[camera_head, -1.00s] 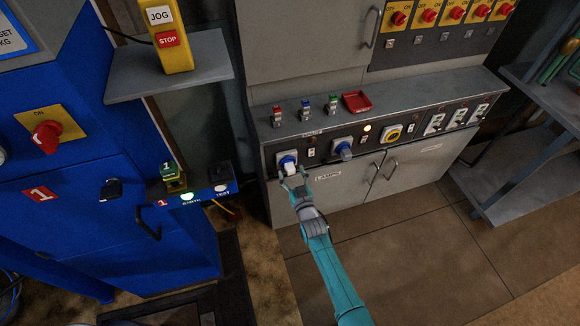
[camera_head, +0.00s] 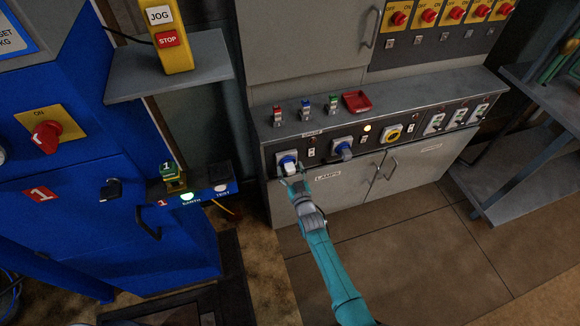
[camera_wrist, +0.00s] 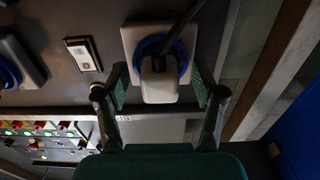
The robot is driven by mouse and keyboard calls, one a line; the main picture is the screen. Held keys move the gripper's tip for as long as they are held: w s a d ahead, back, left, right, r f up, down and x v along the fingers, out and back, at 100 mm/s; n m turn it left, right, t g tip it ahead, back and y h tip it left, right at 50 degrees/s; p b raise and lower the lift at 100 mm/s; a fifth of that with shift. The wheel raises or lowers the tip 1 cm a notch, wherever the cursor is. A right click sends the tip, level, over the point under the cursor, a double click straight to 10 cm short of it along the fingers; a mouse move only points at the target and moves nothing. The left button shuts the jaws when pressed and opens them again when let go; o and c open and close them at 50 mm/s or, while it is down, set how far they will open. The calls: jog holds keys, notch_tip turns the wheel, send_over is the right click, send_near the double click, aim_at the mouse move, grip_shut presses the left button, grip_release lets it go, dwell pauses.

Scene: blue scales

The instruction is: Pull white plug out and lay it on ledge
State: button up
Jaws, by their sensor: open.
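The white plug (camera_head: 290,169) sits in a blue-ringed socket (camera_head: 282,157) at the left end of the dark panel. In the wrist view the plug (camera_wrist: 159,91) has a dark cable and is seated in the blue ring on a pale plate. My gripper (camera_head: 291,181) is open just in front of and below the plug in the head view. In the wrist view my gripper (camera_wrist: 160,86) has one finger on each side of the plug, with visible gaps. The grey ledge (camera_head: 430,88) runs along the top of the panel.
Red, blue and green small items (camera_head: 306,109) and a red tray (camera_head: 356,101) stand on the ledge's left half; its right half is clear. A grey-blue plug (camera_head: 344,150) sits to the right. The blue cabinet (camera_head: 90,190) stands left.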

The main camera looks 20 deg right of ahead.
aim_at(292, 173)
grip_shut()
dwell(0.3)
jog(key=shift+s, duration=0.1)
jog(key=shift+s, duration=2.85)
